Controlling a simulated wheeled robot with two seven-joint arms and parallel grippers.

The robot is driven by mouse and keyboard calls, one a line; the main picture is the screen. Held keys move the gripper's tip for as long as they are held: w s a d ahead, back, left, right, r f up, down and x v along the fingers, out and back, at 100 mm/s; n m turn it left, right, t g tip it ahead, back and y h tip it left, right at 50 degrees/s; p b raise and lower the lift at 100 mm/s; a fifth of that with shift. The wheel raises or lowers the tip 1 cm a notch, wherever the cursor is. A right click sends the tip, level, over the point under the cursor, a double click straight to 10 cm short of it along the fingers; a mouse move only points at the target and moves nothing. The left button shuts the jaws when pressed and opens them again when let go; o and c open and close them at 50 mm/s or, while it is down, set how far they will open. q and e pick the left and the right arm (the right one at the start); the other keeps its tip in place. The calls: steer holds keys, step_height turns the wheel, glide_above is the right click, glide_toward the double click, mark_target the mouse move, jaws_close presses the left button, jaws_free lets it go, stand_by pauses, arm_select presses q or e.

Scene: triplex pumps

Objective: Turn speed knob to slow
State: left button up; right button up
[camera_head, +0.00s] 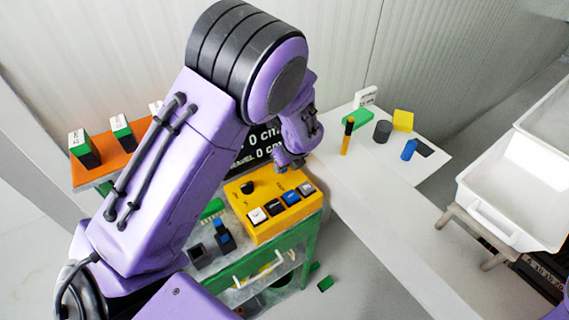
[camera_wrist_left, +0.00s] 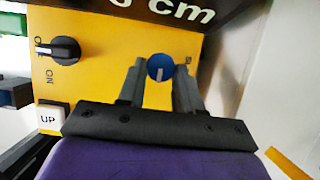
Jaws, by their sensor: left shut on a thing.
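A yellow control box (camera_head: 262,229) stands on a green-framed bench below my left arm. In the left wrist view, a round blue knob (camera_wrist_left: 161,67) with a pale pointer mark sits on the yellow panel (camera_wrist_left: 105,65). The pointer mark points toward the bottom of that view. My left gripper (camera_wrist_left: 160,78) has a finger on each side of the blue knob and is shut on it. The knob's label is mostly hidden by a finger. In the head view, the left gripper (camera_head: 290,161) is at the box's far edge and the blue knob cannot be made out.
A black ON/OFF knob (camera_wrist_left: 65,50) and a white UP button (camera_wrist_left: 50,119) sit left of my gripper. Several push buttons (camera_head: 274,206) line the box's front. A black display (camera_head: 262,142) stands behind it. A white table (camera_head: 340,180) and white bin (camera_head: 515,190) are right.

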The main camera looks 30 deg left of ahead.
arm_select(q)
steer(key=shift+n+g+p, duration=0.3)
steer(key=shift+n+p, duration=0.3)
steer(key=shift+n, duration=0.2)
steer(key=shift+w+f+n+g+p, duration=0.15)
steer(key=shift+n+g+p, duration=0.3)
steer(key=shift+n, duration=0.75)
steer(key=n, duration=0.2)
steer(key=n+g, duration=0.1)
steer(key=shift+w+n+g, duration=0.2)
steer(key=shift+n+g, duration=0.05)
steer(key=shift+n, duration=0.15)
steer(key=n+g, duration=0.1)
steer(key=n, duration=0.2)
steer(key=shift+w+n, duration=0.15)
steer(key=shift+n, duration=0.15)
steer(key=n, duration=0.2)
steer(key=n+g+h, duration=0.1)
steer(key=n, duration=0.1)
steer(key=n+g+h, duration=0.1)
steer(key=n, duration=0.1)
steer(key=shift+w+a+f, duration=0.15)
steer(key=shift+a, duration=0.15)
steer(key=shift+n+h, duration=0.3)
steer(key=shift+n, duration=0.1)
